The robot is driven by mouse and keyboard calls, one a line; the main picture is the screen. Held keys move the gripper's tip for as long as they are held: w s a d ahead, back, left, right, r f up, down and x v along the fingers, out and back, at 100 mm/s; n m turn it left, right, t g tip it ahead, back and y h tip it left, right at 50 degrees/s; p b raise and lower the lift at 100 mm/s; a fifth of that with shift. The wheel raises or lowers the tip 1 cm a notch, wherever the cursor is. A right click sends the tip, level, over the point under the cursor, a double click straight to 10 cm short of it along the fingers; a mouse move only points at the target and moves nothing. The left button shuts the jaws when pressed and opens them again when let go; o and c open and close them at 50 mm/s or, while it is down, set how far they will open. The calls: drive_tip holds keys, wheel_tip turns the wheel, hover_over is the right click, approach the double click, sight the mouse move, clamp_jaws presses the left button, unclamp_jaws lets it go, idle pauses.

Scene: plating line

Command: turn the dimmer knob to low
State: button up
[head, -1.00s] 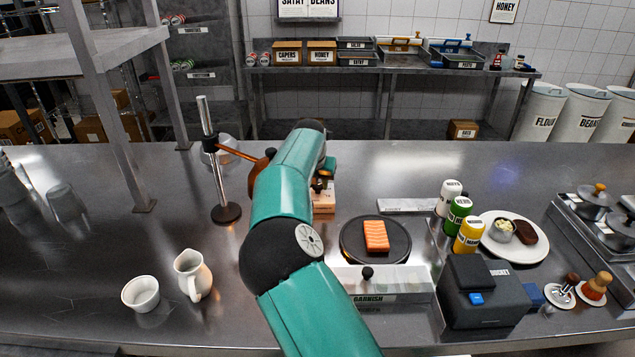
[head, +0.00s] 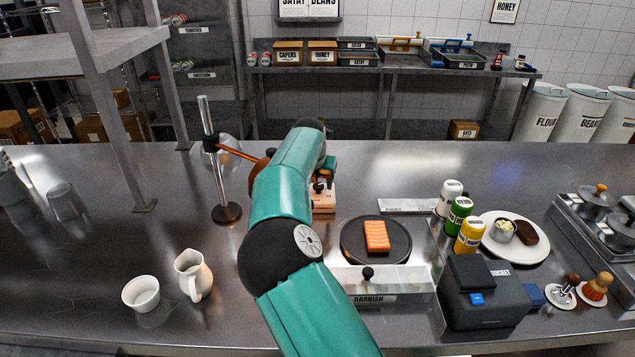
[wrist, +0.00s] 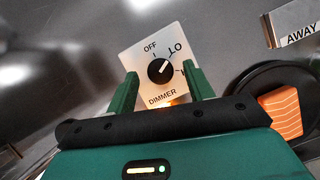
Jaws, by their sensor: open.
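The dimmer is a white plate with a round black knob (wrist: 161,71), seen in the wrist view. Its white pointer mark aims up and right, toward the LO label. OFF is at the upper left, and a third label at the right is partly hidden by a finger. My gripper (wrist: 160,78) is open, with one green finger on each side of the knob. I cannot tell whether either finger touches it. In the head view my arm hides most of the gripper, and part of the pale dimmer box (head: 324,203) shows beside it.
A salmon piece (head: 376,236) lies on a round black plate (head: 349,247), right of the dimmer. A metal stand (head: 217,170) with an orange arm rises at left. A garnish box (head: 405,280), several bottles and a docket printer (head: 485,300) stand at right. A jug (head: 193,275) and bowl (head: 141,293) stand at front left.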

drive_tip(key=v, duration=1.3)
drive_tip(key=shift+r, duration=0.2)
